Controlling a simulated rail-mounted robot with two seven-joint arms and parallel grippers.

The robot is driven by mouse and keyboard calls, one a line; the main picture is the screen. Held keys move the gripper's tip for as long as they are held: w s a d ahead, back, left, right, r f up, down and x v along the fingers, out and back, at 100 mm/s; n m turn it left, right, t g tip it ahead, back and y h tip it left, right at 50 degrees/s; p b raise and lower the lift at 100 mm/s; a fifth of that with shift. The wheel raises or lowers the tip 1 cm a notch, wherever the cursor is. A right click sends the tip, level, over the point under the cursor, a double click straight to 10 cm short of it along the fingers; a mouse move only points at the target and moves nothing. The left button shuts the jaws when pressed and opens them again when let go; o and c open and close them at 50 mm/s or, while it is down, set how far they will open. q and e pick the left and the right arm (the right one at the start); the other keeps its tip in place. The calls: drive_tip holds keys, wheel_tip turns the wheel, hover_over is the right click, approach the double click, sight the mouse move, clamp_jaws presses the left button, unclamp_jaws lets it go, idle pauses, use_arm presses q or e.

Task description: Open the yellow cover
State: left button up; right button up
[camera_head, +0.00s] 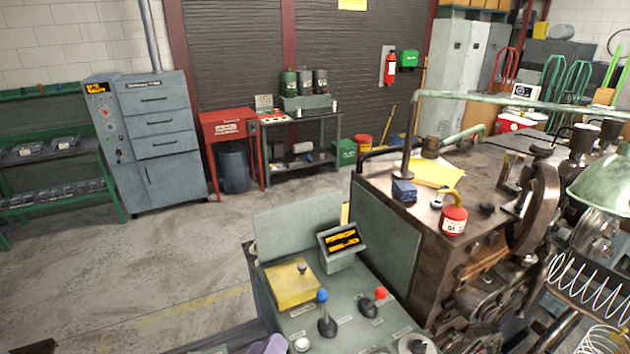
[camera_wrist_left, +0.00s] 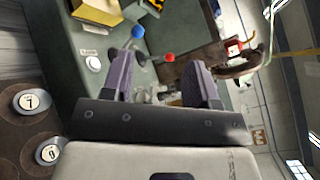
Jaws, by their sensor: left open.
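The yellow cover (camera_head: 292,286) lies flat and looks closed on the green-grey control panel (camera_head: 343,300), with a dark round knob on its top. In the left wrist view the yellow cover (camera_wrist_left: 98,11) is at the upper left, partly cut off by the frame edge. My left gripper (camera_head: 265,345) shows its purple fingers at the bottom edge of the head view, in front of the cover and apart from it. In the left wrist view my left gripper (camera_wrist_left: 158,75) is open, with nothing between its fingers. My right gripper is in neither view.
A blue-knobbed lever (camera_head: 323,313), a red-knobbed lever (camera_head: 377,300) and a white button (camera_head: 302,344) stand on the panel near the cover. An open grey box (camera_head: 340,258) with yellow-and-black items sits behind it. The large coiler machine (camera_head: 400,215) is at the right.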

use_arm(q)
drive_tip(key=s+a+f+n+g+y, duration=0.2)
drive_tip(key=s+a+f+n+g, duration=0.2)
drive_tip(key=s+f+n, duration=0.5)
drive_tip(key=s+a+f+n+g+y, duration=0.1)
drive_tip(key=s+a+f+n+g, duration=0.45)
drive_tip(key=s+n, duration=0.55)
drive_tip(key=s+a+f+n+g+y, duration=0.2)
drive_tip(key=s+a+f+n+g, duration=0.2)
drive_tip(key=s+f+n, duration=0.6)
wheel_tip(320, 180, down, 9)
drive_tip(key=m+b, duration=0.2)
drive_tip(key=b, duration=0.8)
drive_tip(key=shift+d+b, duration=0.35)
drive_tip(key=shift+b, duration=0.05)
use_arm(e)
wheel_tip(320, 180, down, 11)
use_arm(q)
drive_tip(key=shift+t, duration=0.25)
wheel_tip(320, 180, up, 33)
drive_tip(key=p, duration=3.3)
drive_tip(key=shift+r, duration=0.1)
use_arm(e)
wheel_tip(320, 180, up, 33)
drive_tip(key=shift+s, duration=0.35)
